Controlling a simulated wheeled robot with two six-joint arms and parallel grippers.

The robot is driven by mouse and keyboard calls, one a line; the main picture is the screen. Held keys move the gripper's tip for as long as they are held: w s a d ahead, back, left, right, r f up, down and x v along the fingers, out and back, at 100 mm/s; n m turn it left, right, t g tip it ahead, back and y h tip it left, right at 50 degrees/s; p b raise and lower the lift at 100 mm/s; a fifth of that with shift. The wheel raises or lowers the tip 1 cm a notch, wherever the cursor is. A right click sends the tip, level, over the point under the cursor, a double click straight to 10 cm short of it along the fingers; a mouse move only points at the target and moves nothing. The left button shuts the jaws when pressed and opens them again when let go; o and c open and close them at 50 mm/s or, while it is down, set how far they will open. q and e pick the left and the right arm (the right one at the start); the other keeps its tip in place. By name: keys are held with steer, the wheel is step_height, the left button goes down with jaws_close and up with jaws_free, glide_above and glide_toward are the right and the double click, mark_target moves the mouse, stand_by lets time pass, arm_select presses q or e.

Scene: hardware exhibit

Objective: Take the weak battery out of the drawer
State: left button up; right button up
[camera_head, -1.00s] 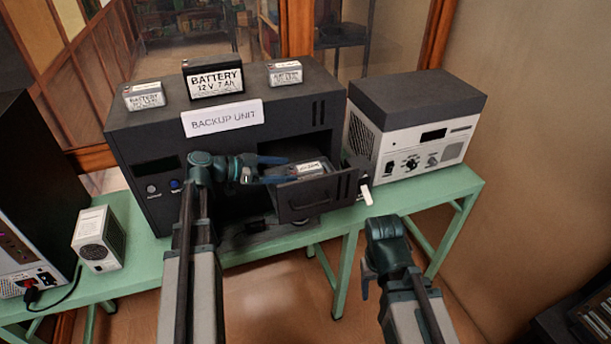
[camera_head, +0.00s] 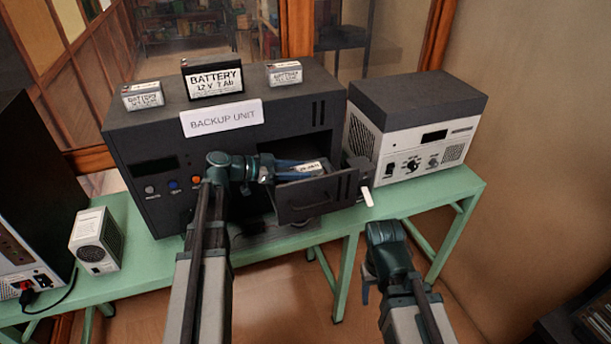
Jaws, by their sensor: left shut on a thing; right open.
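The drawer (camera_head: 316,197) of the black backup unit (camera_head: 143,140) is pulled out at the unit's front right. A grey battery with a white label (camera_head: 309,168) sits in it, its lower part hidden by the drawer front and my gripper. My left gripper (camera_head: 300,171) reaches in from the left and is shut on this battery, its blue fingers along the battery's sides. My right gripper (camera_head: 368,290) hangs low in front of the table, apart from everything, and is open and empty.
A large battery (camera_head: 213,79) and two small ones, left (camera_head: 143,96) and right (camera_head: 284,73), stand on the unit. A grey-and-white power supply (camera_head: 413,125) is to the right. A small white box (camera_head: 97,240) stands left on the green table (camera_head: 425,193).

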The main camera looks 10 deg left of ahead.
arm_select(q)
jaws_close()
steer(key=shift+r, duration=0.15)
